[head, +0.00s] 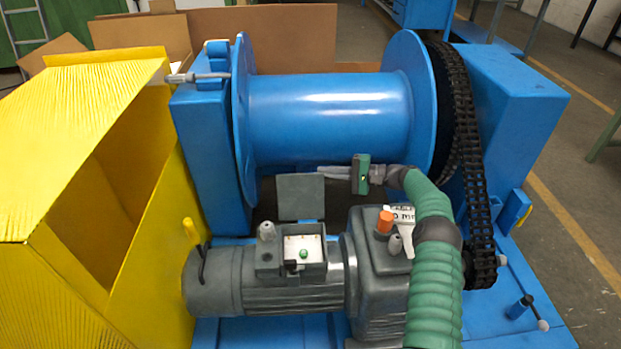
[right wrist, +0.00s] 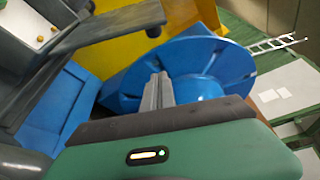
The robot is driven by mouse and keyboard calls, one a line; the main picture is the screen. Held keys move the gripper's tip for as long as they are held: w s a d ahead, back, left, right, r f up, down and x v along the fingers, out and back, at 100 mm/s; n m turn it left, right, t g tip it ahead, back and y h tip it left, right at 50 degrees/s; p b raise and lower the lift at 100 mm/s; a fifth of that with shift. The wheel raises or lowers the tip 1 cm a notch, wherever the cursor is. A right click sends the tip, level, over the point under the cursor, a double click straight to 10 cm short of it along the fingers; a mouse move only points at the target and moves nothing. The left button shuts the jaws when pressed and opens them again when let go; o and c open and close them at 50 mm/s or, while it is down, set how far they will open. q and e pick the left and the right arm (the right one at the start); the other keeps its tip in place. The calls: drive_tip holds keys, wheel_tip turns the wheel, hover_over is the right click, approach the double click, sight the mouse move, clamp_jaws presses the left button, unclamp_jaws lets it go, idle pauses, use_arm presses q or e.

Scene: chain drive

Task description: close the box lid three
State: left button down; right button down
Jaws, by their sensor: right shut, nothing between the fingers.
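The grey box (head: 265,266) sits on top of the grey motor, with a white inside and a green button showing. Its flat grey lid (head: 300,197) stands up behind it, so the box is open. My right gripper (head: 324,171) is shut and empty, above and behind the lid's top edge, its fingers pointing left. I cannot tell whether they touch the lid. In the right wrist view the fingers (right wrist: 158,92) lie together. The open box's white inside (right wrist: 35,22) shows at the top left there, with a dark grey slab beside it that may be the lid. My left gripper is not in view.
A blue drum (head: 325,115) lies behind the lid. The motor (head: 270,290) carries an orange cap (head: 385,221) right of the box. A yellow housing (head: 150,190) stands at left, and a black chain (head: 470,150) runs down at right.

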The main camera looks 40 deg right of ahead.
sight(312, 175)
drive_tip(key=a, duration=0.1)
drive_tip(key=a+b, duration=0.1)
drive_tip(key=a, duration=0.1)
drive_tip(key=a+b, duration=0.1)
drive_tip(key=a, duration=0.1)
drive_tip(key=shift+w+a+r, duration=0.2)
drive_tip(key=shift+w+r, duration=0.15)
drive_tip(key=shift+s+r, duration=0.1)
idle(0.3)
